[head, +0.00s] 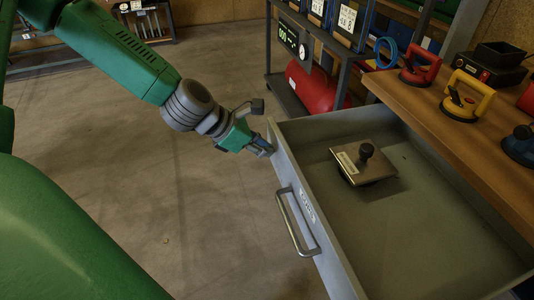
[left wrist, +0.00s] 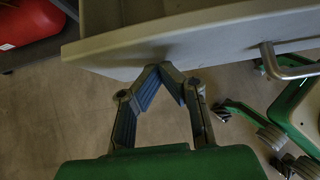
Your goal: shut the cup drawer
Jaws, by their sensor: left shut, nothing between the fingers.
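The cup drawer (head: 440,235) is a grey box standing open, pulled out from under the wooden worktop. Its front panel (head: 318,228) faces me and carries a bar handle (head: 297,222) and a label too small to read surely. My left gripper (head: 265,149) is shut and empty at the far end of the front panel, well away from the handle. In the left wrist view its closed fingertips (left wrist: 166,67) are at the panel's outer face (left wrist: 215,42); I cannot tell whether they press on it. The handle also shows there (left wrist: 285,66). My right gripper is not seen.
A flat metal piece with a black knob (head: 362,164) lies inside the drawer. On the worktop (head: 430,108) stand red (head: 420,68) and yellow (head: 467,95) suction lifters. A shelf rack with a red cylinder (head: 315,88) stands beyond. The floor left of the drawer is clear.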

